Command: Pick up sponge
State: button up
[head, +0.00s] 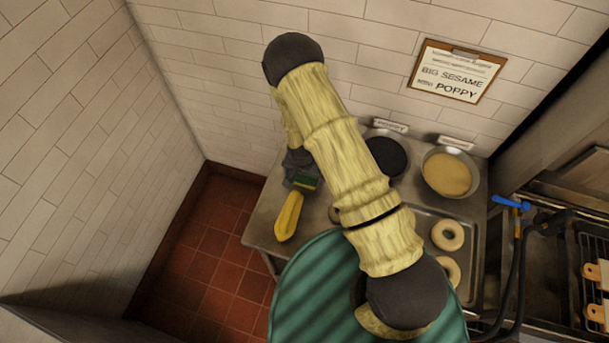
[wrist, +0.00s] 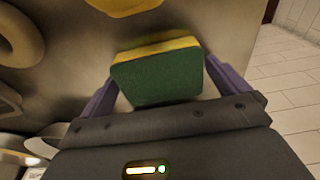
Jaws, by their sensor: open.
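The sponge (wrist: 157,78) is a block with a dark green face and a yellow layer. In the wrist view it sits between the two purple fingers of my gripper (wrist: 160,72). The fingers stand apart on either side of it; I cannot tell whether either one touches it. In the head view, the sponge (head: 305,182) shows as a small green patch on the left part of the metal table, just below my dark gripper (head: 299,163). My arm covers the table to the right of it.
A yellow elongated object (head: 288,217) lies near the table's (head: 262,222) left edge, close to the sponge. Bagels (head: 447,235) lie on a tray at right. A dark-filled bowl (head: 386,156) and a tan-filled bowl (head: 448,173) stand near the tiled wall.

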jog(key=c, duration=0.8)
jog(key=shift+r, duration=0.1)
notch_tip(320, 180, up, 10)
jog(key=b, duration=0.3)
jog(key=shift+b, duration=0.3)
jog(key=shift+o, duration=0.6)
jog(key=shift+d, duration=0.1)
jog(key=shift+c, duration=0.2)
